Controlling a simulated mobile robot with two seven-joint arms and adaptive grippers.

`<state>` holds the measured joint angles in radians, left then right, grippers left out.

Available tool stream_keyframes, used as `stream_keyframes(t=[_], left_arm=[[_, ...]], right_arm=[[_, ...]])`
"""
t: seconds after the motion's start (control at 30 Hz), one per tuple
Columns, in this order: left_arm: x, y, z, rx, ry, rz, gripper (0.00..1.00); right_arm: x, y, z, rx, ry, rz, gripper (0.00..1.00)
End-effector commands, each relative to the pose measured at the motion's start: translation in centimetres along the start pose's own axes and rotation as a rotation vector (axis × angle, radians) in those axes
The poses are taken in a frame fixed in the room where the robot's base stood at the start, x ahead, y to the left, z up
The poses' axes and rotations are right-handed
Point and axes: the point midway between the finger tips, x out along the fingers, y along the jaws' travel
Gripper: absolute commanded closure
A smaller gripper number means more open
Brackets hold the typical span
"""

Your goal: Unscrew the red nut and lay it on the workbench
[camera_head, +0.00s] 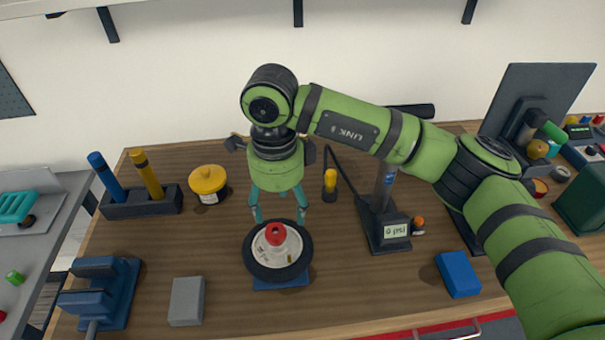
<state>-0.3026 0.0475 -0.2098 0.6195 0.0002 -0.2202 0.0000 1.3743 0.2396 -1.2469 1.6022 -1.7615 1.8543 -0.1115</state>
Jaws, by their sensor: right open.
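The red nut (275,233) sits on top of the pale hub of a black-rimmed wheel (297,263). The wheel rests on a blue support (265,284) on the wooden workbench (230,310). My right gripper (279,217) points down just behind and above the nut in the camera_head view. Its fingers are open, with one on each side of the nut, and nothing is between them. I cannot tell whether the fingertips touch the wheel. My left gripper is not in view.
A grey block (187,301) and a blue vise (105,290) stand left of the wheel. A yellow-lidded pot (208,182) and a holder with blue and yellow handles (140,203) are behind. A digital gauge stand (392,232) and a blue box (458,274) are right. The bench front is mostly clear.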

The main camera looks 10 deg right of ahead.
Motion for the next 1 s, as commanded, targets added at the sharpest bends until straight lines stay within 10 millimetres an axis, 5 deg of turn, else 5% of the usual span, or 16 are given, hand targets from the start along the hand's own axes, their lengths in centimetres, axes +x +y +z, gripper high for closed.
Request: stream_keyframes(t=[0.47, 0.7, 0.97, 1.0], left_arm=[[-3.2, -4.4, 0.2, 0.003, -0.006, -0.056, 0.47], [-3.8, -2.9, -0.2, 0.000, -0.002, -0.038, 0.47], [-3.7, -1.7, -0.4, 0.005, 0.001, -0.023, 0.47], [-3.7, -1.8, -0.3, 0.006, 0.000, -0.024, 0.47]], right_arm=[[4.9, 0.5, 0.4, -0.007, -0.005, 0.005, 0.32], [7.1, 0.4, 0.5, -0.007, -0.006, 0.002, 0.32], [7.3, 0.4, 0.5, -0.007, -0.006, 0.000, 0.32], [7.3, 0.4, 0.5, -0.007, -0.006, 0.000, 0.40]])
